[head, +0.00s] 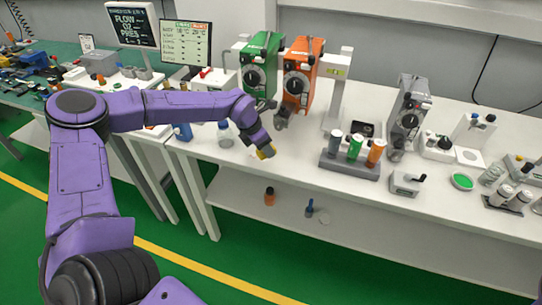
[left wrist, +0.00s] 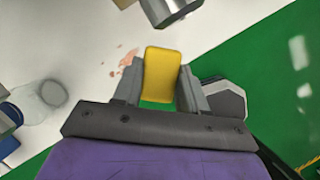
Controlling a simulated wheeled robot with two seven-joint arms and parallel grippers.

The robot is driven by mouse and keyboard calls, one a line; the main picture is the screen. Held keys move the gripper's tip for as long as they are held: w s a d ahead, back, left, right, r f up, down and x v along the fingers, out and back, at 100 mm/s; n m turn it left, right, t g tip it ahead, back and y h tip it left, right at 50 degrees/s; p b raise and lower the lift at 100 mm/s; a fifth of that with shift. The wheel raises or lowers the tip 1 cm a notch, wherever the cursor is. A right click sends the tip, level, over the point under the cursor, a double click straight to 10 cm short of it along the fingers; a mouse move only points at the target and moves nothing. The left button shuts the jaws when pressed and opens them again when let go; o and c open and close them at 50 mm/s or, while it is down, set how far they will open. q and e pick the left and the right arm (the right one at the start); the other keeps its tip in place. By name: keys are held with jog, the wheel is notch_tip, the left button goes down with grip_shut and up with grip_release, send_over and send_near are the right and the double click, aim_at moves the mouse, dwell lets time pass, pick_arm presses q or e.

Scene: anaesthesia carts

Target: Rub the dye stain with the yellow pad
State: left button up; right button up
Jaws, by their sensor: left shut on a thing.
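My left gripper (head: 265,148) is shut on the yellow pad (head: 267,152), over the front part of the white bench top. In the left wrist view the yellow pad (left wrist: 161,74) sits between the two grey fingers of the gripper (left wrist: 161,88). The dye stain shows in the left wrist view as faint pinkish-brown blotches (left wrist: 131,59) on the white surface, just left of the pad. I cannot tell whether the pad touches the bench. In the head view I cannot make out the stain. My right gripper is not in view.
Green (head: 259,68) and orange (head: 301,75) vaporizers stand behind the gripper. A clear bottle (head: 225,134) stands left of it. A rack (head: 350,169) with several capped vials is to the right. The bench's front edge is close to the gripper.

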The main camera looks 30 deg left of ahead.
pick_arm(q)
jog(key=n, duration=0.1)
jog(key=w+r+n+y, duration=0.1)
jog(key=n, duration=0.1)
jog(key=a+n, duration=0.1)
jog(key=shift+w+r+t+y+p, duration=0.3)
jog(key=shift+w+r, duration=0.05)
jog(key=f+n+b, duration=0.1)
jog(key=w+f+n+y+b, duration=0.1)
jog(key=f, duration=0.1)
jog(key=f+n+b, duration=0.1)
jog(key=n+b, duration=0.1)
jog(key=shift+w+a+f+y, duration=0.15)
jog(key=shift+a+f+y, duration=0.15)
jog(key=shift+f, duration=0.5)
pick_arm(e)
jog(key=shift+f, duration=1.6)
pick_arm(q)
jog(key=shift+f+b, duration=0.95)
jog(key=shift+b, duration=0.1)
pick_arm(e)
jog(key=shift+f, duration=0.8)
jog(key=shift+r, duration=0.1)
